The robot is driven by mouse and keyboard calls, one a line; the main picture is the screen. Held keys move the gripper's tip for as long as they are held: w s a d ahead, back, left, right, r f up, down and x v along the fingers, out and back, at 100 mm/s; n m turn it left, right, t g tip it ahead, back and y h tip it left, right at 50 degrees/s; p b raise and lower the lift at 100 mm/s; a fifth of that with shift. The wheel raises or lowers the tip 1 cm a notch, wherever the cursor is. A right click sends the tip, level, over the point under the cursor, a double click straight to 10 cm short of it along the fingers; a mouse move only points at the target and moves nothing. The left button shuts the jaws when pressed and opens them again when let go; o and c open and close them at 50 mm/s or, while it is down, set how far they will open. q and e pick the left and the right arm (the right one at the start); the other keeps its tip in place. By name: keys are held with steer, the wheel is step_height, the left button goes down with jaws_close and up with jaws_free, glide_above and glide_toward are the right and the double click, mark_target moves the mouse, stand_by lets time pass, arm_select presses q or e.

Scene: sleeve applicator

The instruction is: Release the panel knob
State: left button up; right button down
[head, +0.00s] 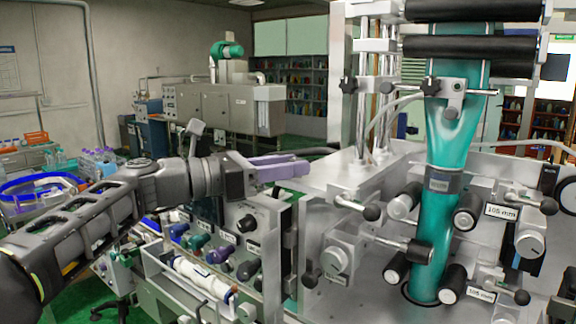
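My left gripper (304,163) reaches in from the left with its purple fingers pointing right, above the top of the control panel (262,240). The two fingers overlap in this view, so the gap between them is unclear. No object shows between them. A black round knob (246,223) sits on the panel's front face, below the gripper and apart from it. Several coloured knobs, including a teal one (197,241) and a purple one (220,253), run in a row lower left of it. Which of them is the panel knob is not clear. My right gripper is out of view.
The steel applicator machine (340,190) stands right of the panel, with a teal sleeve (437,240) running down between black rollers. Lever handles with black ends (372,212) stick out toward me. A white roll (203,278) lies in a holder below the panel.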

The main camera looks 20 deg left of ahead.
arm_select(q)
jaws_close()
